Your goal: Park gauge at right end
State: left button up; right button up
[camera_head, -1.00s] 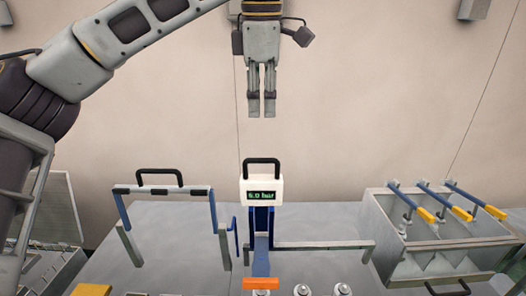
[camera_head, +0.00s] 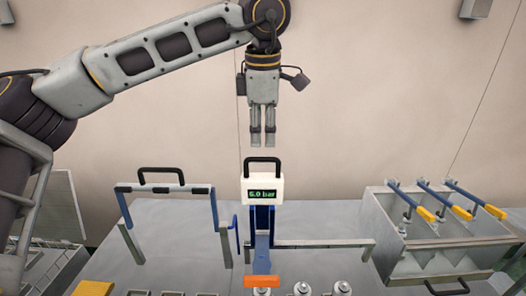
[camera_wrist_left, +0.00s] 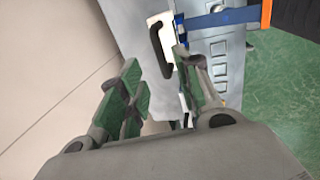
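The gauge (camera_head: 263,190) is a white box with a black top handle and a green display reading 6.0 bar. It sits upright on a blue post (camera_head: 262,222) behind the rail (camera_head: 318,244), which runs to the right. My left gripper (camera_head: 262,143) points down just above the gauge's handle, apart from it and empty. In the left wrist view the fingers (camera_wrist_left: 155,95) are spread, with the gauge's handle (camera_wrist_left: 160,48) beyond them. My right gripper is not in view.
A grey bin with blue, yellow-tipped levers (camera_head: 430,235) stands at the right. A blue and grey frame with a black handle (camera_head: 162,190) stands at the left. An orange block (camera_head: 262,281) and several small round metal parts (camera_head: 302,288) lie in front.

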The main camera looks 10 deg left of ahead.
aim_at(263, 159)
pick_arm(q)
jog(key=shift+w+a+f+p, duration=0.15)
jog(key=shift+w+f, duration=0.15)
jog(key=shift+f, duration=1.25)
jog(key=shift+w+d+f+p, duration=0.15)
jog(key=shift+w+f, duration=0.15)
jog(key=shift+f, duration=1.25)
jog(key=shift+a, duration=0.1)
grip_shut()
